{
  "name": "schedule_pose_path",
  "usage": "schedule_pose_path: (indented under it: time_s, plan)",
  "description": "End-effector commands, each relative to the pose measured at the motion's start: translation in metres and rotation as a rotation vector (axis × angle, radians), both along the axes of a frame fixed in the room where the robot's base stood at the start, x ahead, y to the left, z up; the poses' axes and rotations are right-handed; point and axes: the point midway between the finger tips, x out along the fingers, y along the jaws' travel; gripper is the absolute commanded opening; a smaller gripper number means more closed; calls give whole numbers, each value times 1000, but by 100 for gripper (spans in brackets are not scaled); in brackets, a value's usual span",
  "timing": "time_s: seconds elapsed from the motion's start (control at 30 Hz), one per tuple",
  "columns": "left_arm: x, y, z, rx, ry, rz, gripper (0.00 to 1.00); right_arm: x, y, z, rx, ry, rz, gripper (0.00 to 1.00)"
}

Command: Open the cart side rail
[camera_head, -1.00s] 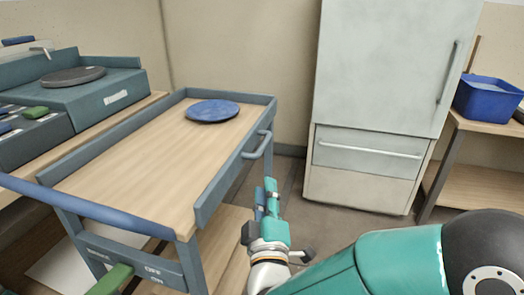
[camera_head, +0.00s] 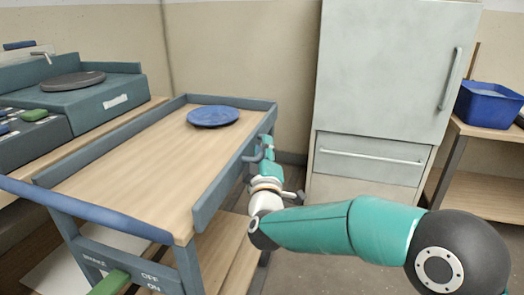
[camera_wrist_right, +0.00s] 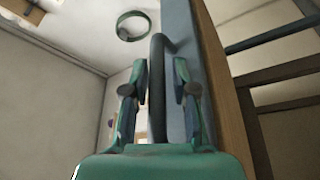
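The cart (camera_head: 130,160) has a wood top with blue-grey rails around it. Its right side rail (camera_head: 222,182) stands upright and has a grey bar handle (camera_head: 250,157) on its outer face. My right gripper (camera_head: 267,147) is at this handle, on the outer side of the cart, and hides part of it. In the right wrist view the handle (camera_wrist_right: 158,90) runs between the two open fingers of my right gripper (camera_wrist_right: 160,75), with a gap on at least the right side. The side rail (camera_wrist_right: 178,45) is just right of the handle there. My left gripper is not in view.
A blue plate (camera_head: 213,117) lies on the cart top near the far end. A green brake lever (camera_head: 108,284) is low at the cart's near end. A pale cabinet (camera_head: 390,70) stands behind, and a blue bin (camera_head: 487,104) sits on a shelf at right. Floor is free right of the cart.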

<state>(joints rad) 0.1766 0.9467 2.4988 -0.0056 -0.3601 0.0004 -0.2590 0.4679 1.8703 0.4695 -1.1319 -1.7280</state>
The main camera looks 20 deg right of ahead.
Motion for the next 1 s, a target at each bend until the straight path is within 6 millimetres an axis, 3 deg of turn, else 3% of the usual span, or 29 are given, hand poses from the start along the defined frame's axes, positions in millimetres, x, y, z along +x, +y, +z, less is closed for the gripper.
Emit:
schedule_pose_path:
  time_s: [0.17,0.33,0.47,0.67,1.0]
  plan:
    - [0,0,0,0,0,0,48,0,0,0,0,0,0,27]
    - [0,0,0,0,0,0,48,0,0,0,0,0,-1,0]
    - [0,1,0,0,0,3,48,0,8,-1,0,1,4,0]
    - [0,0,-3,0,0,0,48,0,2,-3,9,-3,4,0]
    - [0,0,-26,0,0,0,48,-3,-3,-12,123,-78,4,0]
